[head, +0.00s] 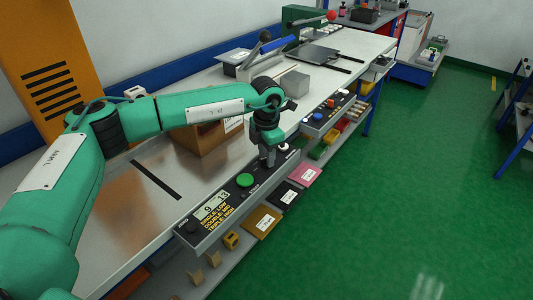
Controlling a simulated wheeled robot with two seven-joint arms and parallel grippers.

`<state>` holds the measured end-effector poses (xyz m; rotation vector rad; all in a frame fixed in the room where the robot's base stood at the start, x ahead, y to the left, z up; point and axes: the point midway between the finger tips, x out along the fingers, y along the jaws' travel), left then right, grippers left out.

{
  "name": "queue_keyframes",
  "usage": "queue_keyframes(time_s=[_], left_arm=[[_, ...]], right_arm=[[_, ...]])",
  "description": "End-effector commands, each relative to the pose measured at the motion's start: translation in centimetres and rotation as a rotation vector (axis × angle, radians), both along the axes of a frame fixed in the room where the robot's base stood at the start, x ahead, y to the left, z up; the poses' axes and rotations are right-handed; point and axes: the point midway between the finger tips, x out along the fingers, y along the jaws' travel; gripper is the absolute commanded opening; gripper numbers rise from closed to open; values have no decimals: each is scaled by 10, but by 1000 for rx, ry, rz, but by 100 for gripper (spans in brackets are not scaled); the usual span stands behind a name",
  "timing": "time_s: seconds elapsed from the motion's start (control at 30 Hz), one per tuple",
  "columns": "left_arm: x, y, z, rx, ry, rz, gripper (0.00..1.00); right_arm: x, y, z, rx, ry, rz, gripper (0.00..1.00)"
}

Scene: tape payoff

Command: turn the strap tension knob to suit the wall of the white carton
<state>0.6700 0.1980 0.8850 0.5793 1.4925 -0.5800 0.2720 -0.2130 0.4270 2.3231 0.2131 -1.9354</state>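My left gripper (267,158) points down over the control panel (222,218) on the table's front edge. Its fingers are close together; whether they are shut on a knob is too small to tell. The panel has a green button (245,180), a small display (211,206) and printed lines that seem to read single low, double mid, triple high. A black knob (192,227) sits at its left end and a white knob (283,147) just right of my gripper. A brown carton (203,142) with a white label stands behind, partly hidden by my arm; no clearly white carton shows. My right gripper is out of view.
A grey box (293,82) and a dark flat plate (313,53) lie farther along the table. A lower shelf holds coloured pads, including a pink one (305,174). The green floor (400,200) at right is clear.

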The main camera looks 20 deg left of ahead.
Motion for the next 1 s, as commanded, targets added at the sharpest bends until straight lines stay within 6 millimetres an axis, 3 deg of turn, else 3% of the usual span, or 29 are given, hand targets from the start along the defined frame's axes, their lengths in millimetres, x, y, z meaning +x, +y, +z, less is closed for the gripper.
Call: queue_keyframes(time_s=[0.2, 0.4, 0.83, 1.0], left_arm=[[0, 0, 0, 0, 0, 0, 32], [0, 0, 0, 0, 0, 0, 0], [0, 0, -1, 0, -1, -62, 0], [0, 0, -2, 1, -1, -168, 0]], right_arm=[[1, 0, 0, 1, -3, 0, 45], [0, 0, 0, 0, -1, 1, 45], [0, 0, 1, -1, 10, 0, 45], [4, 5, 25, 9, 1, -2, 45]])
